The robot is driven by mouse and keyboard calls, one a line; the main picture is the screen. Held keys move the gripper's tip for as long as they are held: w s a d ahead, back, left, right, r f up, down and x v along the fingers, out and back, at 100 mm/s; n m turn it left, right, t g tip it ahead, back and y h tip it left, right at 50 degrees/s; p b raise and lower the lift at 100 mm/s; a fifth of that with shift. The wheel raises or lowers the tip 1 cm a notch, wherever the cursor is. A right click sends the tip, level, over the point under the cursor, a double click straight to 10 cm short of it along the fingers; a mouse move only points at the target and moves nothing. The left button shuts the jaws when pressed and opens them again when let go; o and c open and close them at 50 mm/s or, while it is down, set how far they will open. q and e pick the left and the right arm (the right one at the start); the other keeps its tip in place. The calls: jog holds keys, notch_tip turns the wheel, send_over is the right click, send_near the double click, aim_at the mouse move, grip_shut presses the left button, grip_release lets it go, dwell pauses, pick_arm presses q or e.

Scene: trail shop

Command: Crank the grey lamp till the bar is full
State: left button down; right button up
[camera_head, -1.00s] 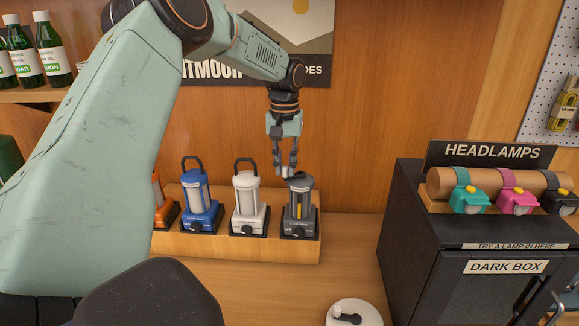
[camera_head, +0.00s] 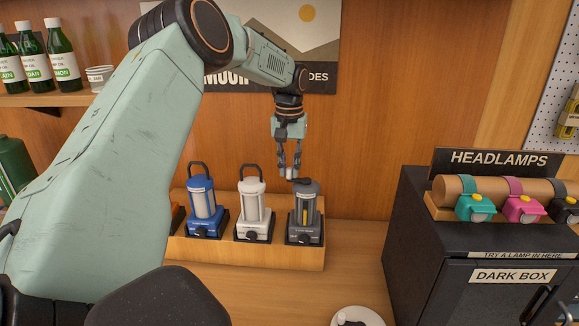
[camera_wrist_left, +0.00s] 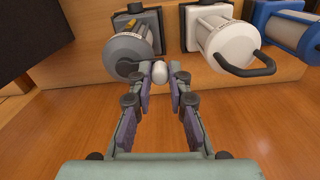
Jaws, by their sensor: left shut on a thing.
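The grey lamp (camera_head: 304,230) stands upright at the right end of a row of lamps, with a narrow yellow bar (camera_head: 304,211) in its dark front window. In the left wrist view the grey lamp (camera_wrist_left: 126,50) is at the upper left, with a crank arm on its end. My left gripper (camera_head: 290,175) hangs down beside the lamp's top. It is shut on the pale crank knob (camera_wrist_left: 159,72), which shows between the fingertips. How full the bar is cannot be read exactly. My right gripper is not in view.
A white lamp (camera_head: 254,210) and a blue lamp (camera_head: 202,205) stand to the left on the same wooden stand (camera_head: 270,257). The black dark box (camera_head: 415,240) with headlamps on top stands at the right. A white round object (camera_head: 358,317) lies at the front edge of view.

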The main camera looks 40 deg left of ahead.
pick_arm(q)
jog(key=shift+w+a, duration=0.3)
jog(key=shift+w, duration=0.3)
jog(key=shift+w+a, duration=0.25)
jog(key=shift+w, duration=0.3)
jog(key=shift+s, duration=0.1)
jog(key=shift+w+d, duration=0.15)
jog(key=shift+w, duration=1.1)
jog(key=shift+s, duration=0.1)
